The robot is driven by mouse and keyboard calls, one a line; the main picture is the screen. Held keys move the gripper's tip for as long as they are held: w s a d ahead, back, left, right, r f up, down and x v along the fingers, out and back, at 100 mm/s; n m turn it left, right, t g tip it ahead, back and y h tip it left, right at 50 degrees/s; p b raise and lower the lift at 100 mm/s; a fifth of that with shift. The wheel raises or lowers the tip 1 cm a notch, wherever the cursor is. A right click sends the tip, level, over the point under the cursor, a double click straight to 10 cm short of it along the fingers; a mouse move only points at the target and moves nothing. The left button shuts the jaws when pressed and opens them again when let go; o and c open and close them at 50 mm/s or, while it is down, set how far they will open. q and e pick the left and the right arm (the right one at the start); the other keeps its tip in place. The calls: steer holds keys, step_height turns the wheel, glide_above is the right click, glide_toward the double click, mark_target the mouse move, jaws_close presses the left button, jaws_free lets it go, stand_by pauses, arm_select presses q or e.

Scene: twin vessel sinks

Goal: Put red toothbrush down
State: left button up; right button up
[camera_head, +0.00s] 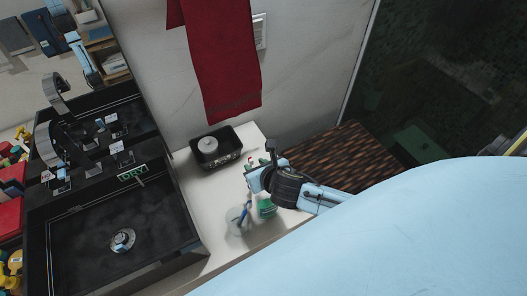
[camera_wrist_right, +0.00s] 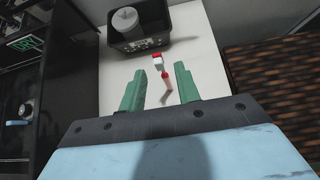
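The red toothbrush (camera_wrist_right: 166,82) is in the right wrist view, with a red and white head and a pinkish handle. It is over the white counter, in the gap between the green fingers of my right gripper (camera_wrist_right: 160,70). The fingers are apart, with a visible gap on each side of the brush. I cannot tell whether it lies flat or is tilted. In the head view a small red and white bit (camera_head: 250,158) shows just beyond my right gripper (camera_head: 256,172). My left gripper is not in view.
A black tray (camera_head: 235,163) with a round grey item stands at the counter's back. A clear glass (camera_head: 235,222) with a blue brush and a green item (camera_head: 266,207) stand near the front. A dark sink (camera_head: 75,240) is left. A red towel (camera_head: 215,60) hangs behind.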

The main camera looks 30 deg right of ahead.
steer(key=v, duration=0.5)
steer(key=shift+s+r, duration=0.25)
steer(key=shift+s, duration=0.05)
